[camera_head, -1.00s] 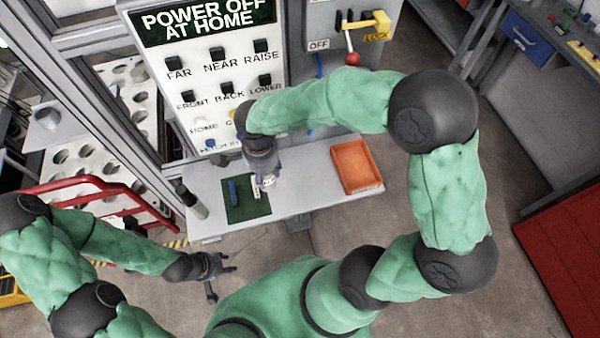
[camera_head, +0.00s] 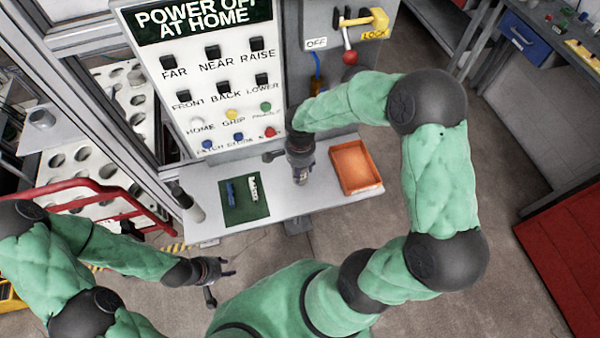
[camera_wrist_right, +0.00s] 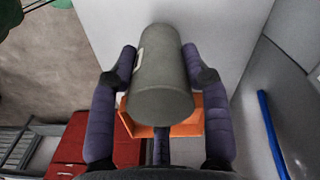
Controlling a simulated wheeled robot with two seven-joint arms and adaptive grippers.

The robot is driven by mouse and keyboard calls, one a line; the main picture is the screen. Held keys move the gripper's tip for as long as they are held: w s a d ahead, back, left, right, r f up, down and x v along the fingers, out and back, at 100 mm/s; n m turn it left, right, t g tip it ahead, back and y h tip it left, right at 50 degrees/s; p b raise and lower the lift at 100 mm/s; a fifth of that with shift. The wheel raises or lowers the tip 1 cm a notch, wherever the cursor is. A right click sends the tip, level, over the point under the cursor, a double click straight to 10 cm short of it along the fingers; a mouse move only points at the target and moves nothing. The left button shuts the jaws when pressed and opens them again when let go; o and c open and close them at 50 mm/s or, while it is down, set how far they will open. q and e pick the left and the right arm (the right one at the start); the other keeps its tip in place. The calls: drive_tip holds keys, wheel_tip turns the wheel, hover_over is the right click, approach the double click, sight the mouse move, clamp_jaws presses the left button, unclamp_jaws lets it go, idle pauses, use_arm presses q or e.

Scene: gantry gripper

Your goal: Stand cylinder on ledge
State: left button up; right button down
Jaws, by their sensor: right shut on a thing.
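A grey cylinder (camera_wrist_right: 160,80) is held between the two fingers of my right gripper (camera_wrist_right: 163,68) in the right wrist view. In the head view my right gripper (camera_head: 301,172) points down over the pale ledge (camera_head: 312,199), between the green mat and the orange tray. The cylinder is small and partly hidden there, and I cannot tell whether it touches the ledge. My left gripper (camera_head: 222,280) is open and empty, low at the left, in front of the ledge and apart from it.
The orange tray (camera_head: 363,186) stands right of my right gripper. A button panel (camera_head: 218,125) rises behind the ledge. A dark-topped grey post (camera_head: 190,205) stands at its left end.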

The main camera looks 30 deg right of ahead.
drive_tip(key=shift+f, duration=1.35)
drive_tip(key=shift+f+b, duration=0.15)
drive_tip(key=shift+b, duration=0.25)
drive_tip(key=c, duration=0.6)
unclamp_jaws()
drive_tip(key=shift+a, duration=0.1)
drive_tip(key=shift+r+p, duration=0.35)
wheel_tip(320, 180, up, 12)
drive_tip(key=shift+f+p, duration=0.2)
drive_tip(key=shift+p, duration=0.7)
